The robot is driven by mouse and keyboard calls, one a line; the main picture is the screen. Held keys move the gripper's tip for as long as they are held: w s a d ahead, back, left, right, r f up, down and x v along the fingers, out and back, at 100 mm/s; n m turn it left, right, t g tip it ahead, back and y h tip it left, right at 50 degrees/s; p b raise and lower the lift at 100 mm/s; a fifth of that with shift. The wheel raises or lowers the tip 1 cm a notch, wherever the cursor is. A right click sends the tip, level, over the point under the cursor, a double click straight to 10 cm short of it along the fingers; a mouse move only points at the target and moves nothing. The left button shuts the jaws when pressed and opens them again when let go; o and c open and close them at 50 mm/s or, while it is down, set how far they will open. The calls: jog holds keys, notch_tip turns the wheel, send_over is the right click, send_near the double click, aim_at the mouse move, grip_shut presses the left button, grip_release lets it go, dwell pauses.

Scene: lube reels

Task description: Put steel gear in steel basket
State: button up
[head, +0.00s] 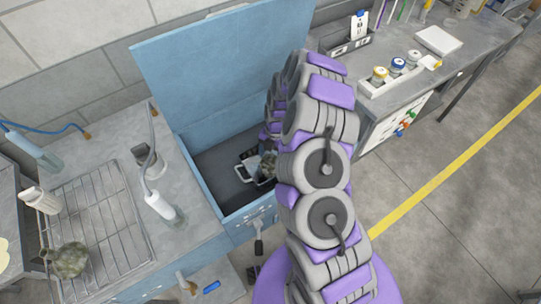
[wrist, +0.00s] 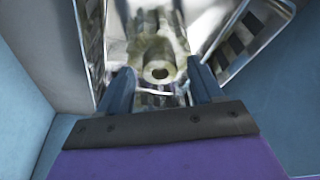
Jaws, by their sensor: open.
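A mottled grey-green steel gear (wrist: 160,68) with a dark round hole shows in the wrist view, just beyond my gripper (wrist: 161,84). My gripper is open, with one finger on each side of the gear's near end; I cannot tell whether they touch it. The steel basket (wrist: 248,36) has bright rims and perforated walls on both sides of the gear. In the head view the basket (head: 243,173) and gear (head: 267,165) are low inside the blue box, partly hidden by my arm. Blur hides whether the gear rests on the basket's floor.
The blue box (head: 214,178) has its lid (head: 215,70) raised behind. A similar mottled part (head: 66,260) lies on a wire rack (head: 105,225) at left, near white bottles. A bench (head: 440,55) with small jars stands at right. Open floor lies right of a yellow line.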

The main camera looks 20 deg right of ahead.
jog(key=p+v, duration=0.1)
jog(key=v, duration=1)
notch_tip(320, 180, up, 11)
jog(key=m, duration=0.4)
send_over(275, 155)
jog(key=s+a, duration=0.5)
jog(key=s+a+r+m, duration=0.1)
jog(key=s+r+m, duration=0.6)
jog(key=s+r, duration=0.15)
jog(key=s+d+r+m+h, duration=0.1)
jog(key=s+r+m, duration=0.1)
jog(key=s+m, duration=0.6)
jog(key=s+d+r+m+h, duration=0.1)
jog(key=s+d+r+m, duration=0.1)
jog(key=s+m, duration=0.6)
jog(key=s+r, duration=0.1)
jog(key=s, duration=0.6)
jog(key=shift+d, duration=0.15)
jog(key=shift+f, duration=0.1)
